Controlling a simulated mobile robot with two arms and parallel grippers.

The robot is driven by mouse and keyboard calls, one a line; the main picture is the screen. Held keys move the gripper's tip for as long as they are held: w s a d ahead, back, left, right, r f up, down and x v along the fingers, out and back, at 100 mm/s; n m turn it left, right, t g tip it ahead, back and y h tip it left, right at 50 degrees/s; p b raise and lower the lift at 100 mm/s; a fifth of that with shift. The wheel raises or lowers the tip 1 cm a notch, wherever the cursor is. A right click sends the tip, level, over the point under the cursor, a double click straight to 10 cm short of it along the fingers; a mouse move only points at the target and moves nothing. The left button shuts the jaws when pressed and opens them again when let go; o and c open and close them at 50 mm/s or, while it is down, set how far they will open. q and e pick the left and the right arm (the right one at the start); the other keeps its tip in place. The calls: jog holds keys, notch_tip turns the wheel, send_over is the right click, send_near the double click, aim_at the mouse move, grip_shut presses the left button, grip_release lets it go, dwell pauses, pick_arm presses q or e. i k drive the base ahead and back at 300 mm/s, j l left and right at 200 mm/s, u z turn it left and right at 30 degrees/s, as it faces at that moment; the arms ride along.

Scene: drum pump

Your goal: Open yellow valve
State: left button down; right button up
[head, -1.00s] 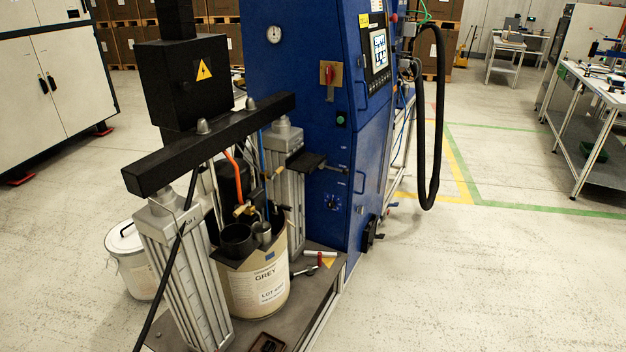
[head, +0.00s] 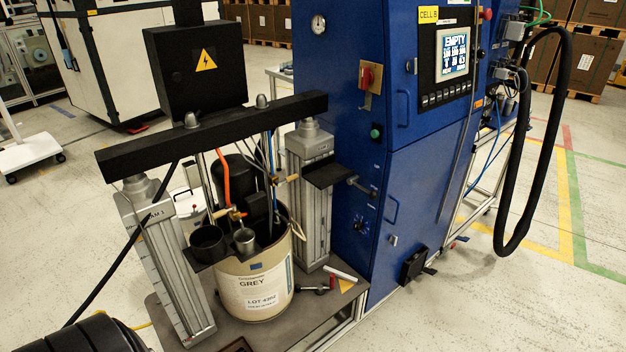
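The drum pump stands in the head view with a grey-labelled drum (head: 240,285) between two metal columns. A small brass-yellow fitting (head: 236,214) sits above the drum, at the lower end of an orange hose (head: 223,175). A second brass-yellow fitting (head: 284,180) sits near the right column, by a blue hose. Both are too small to tell which is the yellow valve, or whether it is open or shut. Neither of my grippers is in view.
A black crossbeam (head: 210,135) spans the columns. A blue cabinet (head: 345,130) with a screen (head: 453,54) stands right of the pump. A thick black hose (head: 508,150) hangs in a loop. Floor at the right front is clear.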

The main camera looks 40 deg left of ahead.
aim_at(291, 178)
jog(key=i+j, duration=0.35)
jog(key=i+j+u, duration=0.1)
jog(key=i+j, duration=0.2)
jog(key=i, duration=0.15)
